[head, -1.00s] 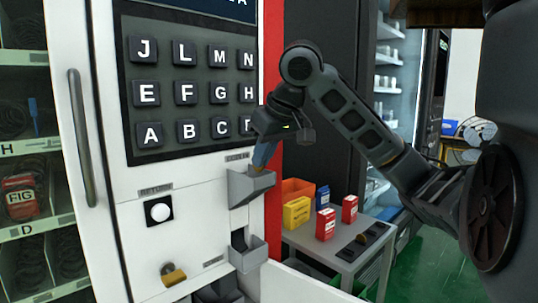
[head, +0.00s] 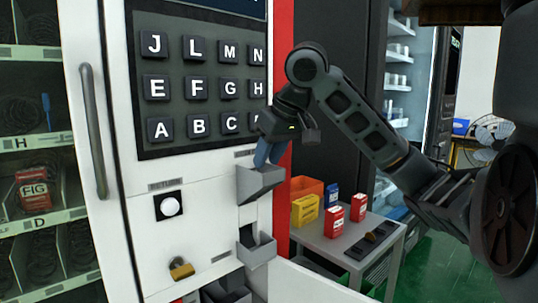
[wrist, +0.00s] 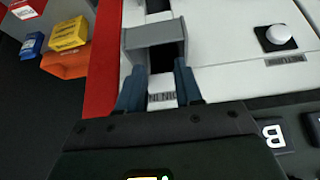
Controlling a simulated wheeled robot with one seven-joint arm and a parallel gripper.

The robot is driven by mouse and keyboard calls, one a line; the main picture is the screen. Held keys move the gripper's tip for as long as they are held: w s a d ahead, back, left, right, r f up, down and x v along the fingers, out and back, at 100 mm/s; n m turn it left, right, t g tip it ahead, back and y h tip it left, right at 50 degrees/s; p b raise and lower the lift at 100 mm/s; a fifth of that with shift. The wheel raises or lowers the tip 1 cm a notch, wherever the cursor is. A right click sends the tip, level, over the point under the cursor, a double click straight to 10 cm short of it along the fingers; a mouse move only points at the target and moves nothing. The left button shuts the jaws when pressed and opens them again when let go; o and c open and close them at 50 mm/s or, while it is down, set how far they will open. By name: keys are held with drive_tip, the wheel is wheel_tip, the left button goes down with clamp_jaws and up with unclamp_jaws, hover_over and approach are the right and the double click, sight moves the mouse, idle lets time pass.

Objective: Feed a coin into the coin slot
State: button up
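The coin slot (head: 262,182) is a grey, open-topped holder on the white vending machine front, below the keypad. It also shows in the wrist view (wrist: 155,37), beside a partly covered label. My gripper (head: 265,157) points down at the slot's opening from above. In the wrist view its two blue fingers (wrist: 158,80) are spread apart at the slot's near edge, with nothing visible between them. No coin can be made out in either view, and the inside of the slot is dark.
A lower grey holder (head: 257,248) sits below the slot. A round white return button (head: 171,207) and a brass padlock (head: 181,268) are to the left. A grey side table (head: 345,240) with red, yellow and blue boxes and an orange bin stands to the right.

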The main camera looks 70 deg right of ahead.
drive_tip(key=p+v, duration=0.1)
drive_tip(key=v, duration=0.6)
drive_tip(key=shift+s+r, duration=0.2)
drive_tip(key=shift+r, duration=0.1)
drive_tip(key=shift+a, duration=0.1)
idle(0.9)
